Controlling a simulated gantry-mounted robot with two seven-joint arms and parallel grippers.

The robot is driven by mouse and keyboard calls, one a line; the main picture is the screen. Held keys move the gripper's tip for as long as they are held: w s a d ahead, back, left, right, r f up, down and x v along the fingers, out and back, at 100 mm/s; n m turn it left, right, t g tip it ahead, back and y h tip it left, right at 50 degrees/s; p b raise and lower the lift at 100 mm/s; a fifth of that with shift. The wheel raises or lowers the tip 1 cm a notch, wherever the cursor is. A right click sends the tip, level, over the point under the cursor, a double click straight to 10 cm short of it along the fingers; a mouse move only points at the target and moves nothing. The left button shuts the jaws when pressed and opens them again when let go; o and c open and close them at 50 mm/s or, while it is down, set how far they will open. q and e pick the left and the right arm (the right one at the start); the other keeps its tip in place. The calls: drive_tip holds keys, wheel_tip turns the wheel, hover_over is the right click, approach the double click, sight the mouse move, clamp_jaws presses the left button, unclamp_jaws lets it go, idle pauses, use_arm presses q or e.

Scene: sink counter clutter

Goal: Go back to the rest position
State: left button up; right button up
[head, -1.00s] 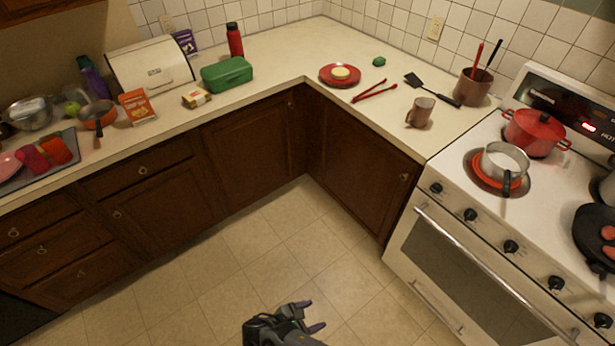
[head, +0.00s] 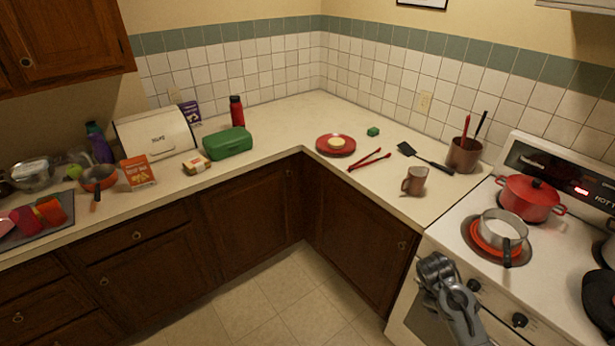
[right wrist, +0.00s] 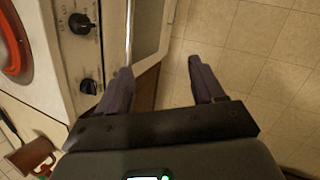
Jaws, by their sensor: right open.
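My right gripper (head: 437,268) is at the lower right of the head view, in front of the stove's left front corner. In the right wrist view its two fingers (right wrist: 160,78) are spread apart with nothing between them. It is clear of the counter items. My left gripper is not in the head view.
The white stove (head: 455,235) is close to my right gripper; its knobs (right wrist: 83,24) show in the right wrist view. A brown mug (head: 414,181) stands near the counter edge. A pot (head: 502,231) and a red pot (head: 530,198) sit on the stove. The floor (head: 250,300) is clear.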

drive_tip(key=w+d+r+m+t, duration=0.25)
drive_tip(key=d+r+m, duration=0.35)
drive_tip(key=m, duration=0.5)
drive_tip(key=s+a+f+n+y, duration=0.1)
drive_tip(key=s+a+f, duration=0.45)
drive_tip(key=s, duration=0.25)
drive_tip(key=s+a+f+n+y, duration=0.1)
drive_tip(key=s+a+f, duration=0.4)
drive_tip(key=s+a, duration=0.25)
drive_tip(key=s+a+r+y, duration=0.1)
drive_tip(key=s+a+r, duration=0.15)
drive_tip(key=s, duration=0.65)
drive_tip(key=s+a+r+y, duration=0.15)
drive_tip(key=s+a, duration=0.25)
drive_tip(key=s, duration=0.5)
drive_tip(key=w+p+v, duration=0.2)
drive_tip(key=p+v, duration=0.6)
drive_tip(key=p, duration=0.1)
drive_tip(key=w+r+p+v, duration=0.1)
drive_tip(key=w+p+v, duration=0.1)
drive_tip(key=p+v, duration=0.6)
drive_tip(key=shift+s+a+r+p, duration=0.25)
drive_tip(key=shift+a+r+p, duration=0.15)
drive_tip(key=shift+r, duration=0.4)
